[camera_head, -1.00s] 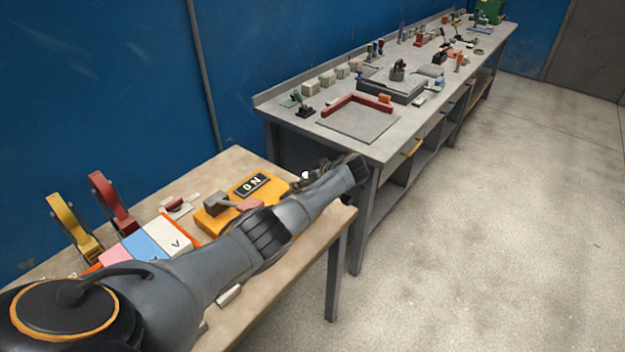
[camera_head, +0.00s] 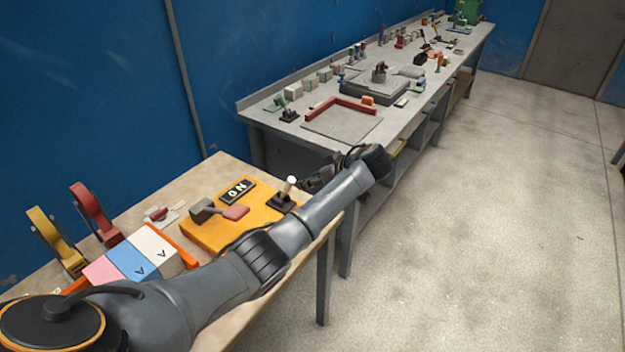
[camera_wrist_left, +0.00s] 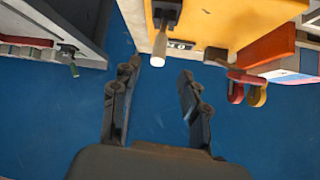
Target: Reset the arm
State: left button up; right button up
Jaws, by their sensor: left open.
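My left gripper (camera_head: 322,176) is past the right end of the wooden table, partly hidden behind my wrist. In the left wrist view its two dark fingers (camera_wrist_left: 160,88) are apart with nothing between them. A yellow-orange panel box (camera_head: 215,220) lies on the wooden table and carries an ON plate (camera_head: 237,190), a grey lever with a red end (camera_head: 220,210) and a white-tipped lever (camera_head: 289,188). The white-tipped lever also shows in the left wrist view (camera_wrist_left: 159,50), ahead of the fingers and apart from them. My right gripper is out of view.
The wooden table (camera_head: 140,187) also holds a yellow clamp-like piece (camera_head: 52,240), a red one (camera_head: 93,213), and a pink, blue and white block row (camera_head: 136,257). A long grey workbench (camera_head: 285,132) with many small items stands behind. The floor at right is clear.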

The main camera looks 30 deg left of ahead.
pick_arm(q)
jog(key=shift+f, duration=0.1)
dwell(0.4)
jog(key=s+d+f+m+t+h, duration=0.1)
jog(key=s+d+f+m+h, duration=0.2)
jog(key=s+d+f+m, duration=0.4)
jog(key=s+d+f+m+h, duration=0.2)
jog(key=s+d+f+h, duration=0.15)
jog(key=s+f, duration=0.7)
jog(key=s+d+r+m+h, duration=0.2)
jog(key=s+r+m, duration=0.15)
jog(key=s, duration=0.75)
jog(key=s+d+r+m+h, duration=0.2)
jog(key=s+d+r+m, duration=0.15)
jog(key=s, duration=0.75)
notch_tip(320, 180, down, 28)
jog(key=b, duration=0.2)
jog(key=s+a+f+g, duration=0.1)
jog(key=s+f, duration=0.7)
jog(key=s+a+f+m, duration=0.1)
jog(key=s+a+f, duration=0.1)
jog(key=s+f, duration=0.7)
jog(key=shift+a+f+g+y+b, duration=0.25)
jog(key=shift+a+g+y+b, duration=0.05)
jog(key=shift+g+y, duration=0.1)
